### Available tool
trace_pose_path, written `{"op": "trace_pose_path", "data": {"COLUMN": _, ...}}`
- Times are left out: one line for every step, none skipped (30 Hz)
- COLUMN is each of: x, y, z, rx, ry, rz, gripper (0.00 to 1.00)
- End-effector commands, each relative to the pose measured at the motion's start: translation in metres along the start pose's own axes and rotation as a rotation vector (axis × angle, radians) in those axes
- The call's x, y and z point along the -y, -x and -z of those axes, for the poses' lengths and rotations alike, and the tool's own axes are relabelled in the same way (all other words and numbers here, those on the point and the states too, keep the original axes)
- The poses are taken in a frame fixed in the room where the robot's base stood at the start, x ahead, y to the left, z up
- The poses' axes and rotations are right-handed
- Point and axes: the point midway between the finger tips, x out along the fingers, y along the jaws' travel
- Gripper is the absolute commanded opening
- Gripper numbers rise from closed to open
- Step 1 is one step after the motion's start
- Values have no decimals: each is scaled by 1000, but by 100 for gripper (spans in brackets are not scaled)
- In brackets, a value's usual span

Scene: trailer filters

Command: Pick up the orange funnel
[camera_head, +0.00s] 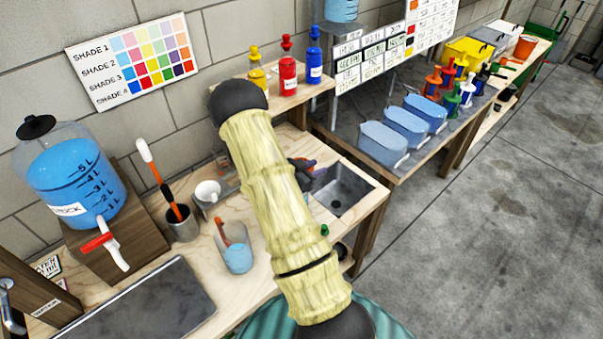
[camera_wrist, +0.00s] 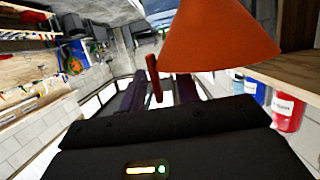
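The orange funnel (camera_wrist: 220,38) fills the upper middle of the wrist view, very close to my gripper (camera_wrist: 158,92). A narrow red-orange tab (camera_wrist: 152,78), which looks like part of the funnel, stands between my two dark purple fingers, nearer the left one. The fingers are apart, with a gap showing between them, and do not look shut on the tab. Whether either finger touches it I cannot tell. In the head view my pale yellow arm hides most of the gripper and funnel; a little orange (camera_head: 310,162) shows beside the dark wrist, above the sink.
A sink (camera_head: 343,190) lies right of my arm. A beaker of blue liquid (camera_head: 236,252), a white mug (camera_head: 208,194) and a metal cup with a brush (camera_head: 182,222) stand left. A shelf with yellow, red (camera_head: 288,75) and blue bottles is behind. Blue containers (camera_head: 383,143) stand right.

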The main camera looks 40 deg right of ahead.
Motion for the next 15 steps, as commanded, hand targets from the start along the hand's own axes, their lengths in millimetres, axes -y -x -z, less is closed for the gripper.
{"op": "trace_pose_path", "data": {"x": 0, "y": 0, "z": 0, "rx": 0, "ry": 0, "rz": 0, "gripper": 32}}
{"op": "trace_pose_path", "data": {"x": 0, "y": 0, "z": 0, "rx": 0, "ry": 0, "rz": 0, "gripper": 32}}
{"op": "trace_pose_path", "data": {"x": 0, "y": 0, "z": 0, "rx": 0, "ry": 0, "rz": 0, "gripper": 32}}
{"op": "trace_pose_path", "data": {"x": 0, "y": 0, "z": 0, "rx": 0, "ry": 0, "rz": 0, "gripper": 32}}
{"op": "trace_pose_path", "data": {"x": 0, "y": 0, "z": 0, "rx": 0, "ry": 0, "rz": 0, "gripper": 32}}
{"op": "trace_pose_path", "data": {"x": 0, "y": 0, "z": 0, "rx": 0, "ry": 0, "rz": 0, "gripper": 24}}
{"op": "trace_pose_path", "data": {"x": 0, "y": 0, "z": 0, "rx": 0, "ry": 0, "rz": 0, "gripper": 18}}
{"op": "trace_pose_path", "data": {"x": 0, "y": 0, "z": 0, "rx": 0, "ry": 0, "rz": 0, "gripper": 12}}
{"op": "trace_pose_path", "data": {"x": 0, "y": 0, "z": 0, "rx": 0, "ry": 0, "rz": 0, "gripper": 4}}
{"op": "trace_pose_path", "data": {"x": 0, "y": 0, "z": 0, "rx": 0, "ry": 0, "rz": 0, "gripper": 0}}
{"op": "trace_pose_path", "data": {"x": 0, "y": 0, "z": 0, "rx": 0, "ry": 0, "rz": 0, "gripper": 0}}
{"op": "trace_pose_path", "data": {"x": 0, "y": 0, "z": 0, "rx": 0, "ry": 0, "rz": 0, "gripper": 0}}
{"op": "trace_pose_path", "data": {"x": 0, "y": 0, "z": 0, "rx": 0, "ry": 0, "rz": 0, "gripper": 0}}
{"op": "trace_pose_path", "data": {"x": 0, "y": 0, "z": 0, "rx": 0, "ry": 0, "rz": 0, "gripper": 0}}
{"op": "trace_pose_path", "data": {"x": 0, "y": 0, "z": 0, "rx": 0, "ry": 0, "rz": 0, "gripper": 0}}
